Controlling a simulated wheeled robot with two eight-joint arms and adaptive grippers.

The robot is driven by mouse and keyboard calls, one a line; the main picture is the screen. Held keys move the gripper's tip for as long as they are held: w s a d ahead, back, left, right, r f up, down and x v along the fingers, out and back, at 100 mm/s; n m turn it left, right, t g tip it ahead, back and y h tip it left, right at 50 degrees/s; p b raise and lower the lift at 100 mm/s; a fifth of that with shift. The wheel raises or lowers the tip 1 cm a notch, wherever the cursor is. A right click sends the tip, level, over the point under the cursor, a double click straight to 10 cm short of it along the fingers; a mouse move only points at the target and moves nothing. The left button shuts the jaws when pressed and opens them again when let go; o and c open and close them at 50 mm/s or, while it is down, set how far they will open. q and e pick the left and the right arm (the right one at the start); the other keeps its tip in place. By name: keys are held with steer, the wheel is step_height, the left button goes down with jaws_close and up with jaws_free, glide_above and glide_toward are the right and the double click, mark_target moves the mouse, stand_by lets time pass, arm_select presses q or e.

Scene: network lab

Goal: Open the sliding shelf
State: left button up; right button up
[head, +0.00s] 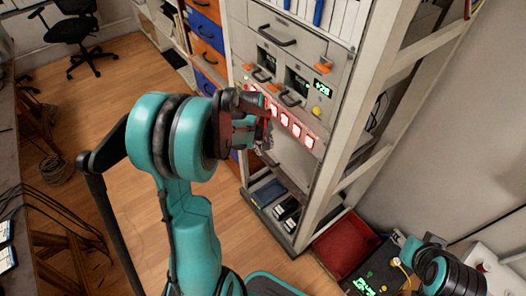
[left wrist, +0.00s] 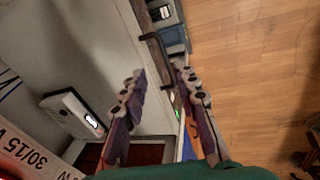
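The grey rack (head: 340,110) stands right of centre in the head view. A pale shelf or panel (head: 292,160) sits below a strip of red-lit squares; I cannot tell for sure that it is the sliding shelf. My left gripper (head: 265,133) is in front of it and hides part of it. A dark bar handle (left wrist: 156,44) on the pale surface (left wrist: 85,45) lies just beyond the tips. My right gripper is not visible; only part of that arm shows at lower right.
Drawers with dark handles (head: 277,36) and orange latches are higher on the rack. A red bin (head: 345,245) and dark equipment stand on the floor at right. Orange and blue drawers (head: 205,28) are behind. Wooden floor (head: 120,75) at left is open, with a black chair (head: 75,30).

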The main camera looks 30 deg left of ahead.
mark_target(264, 158)
arm_select(q)
steer(key=shift+n+g, duration=0.3)
steer(key=shift+n, duration=0.5)
steer(key=w+f, duration=0.1)
steer(key=f, duration=0.2)
steer(key=w+a+f+b, duration=0.1)
steer(key=f, duration=0.3)
steer(key=w+f+b, duration=0.1)
steer(key=f, duration=0.2)
steer(key=shift+a+f, duration=0.25)
steer(key=shift+a, duration=0.15)
jaws_close()
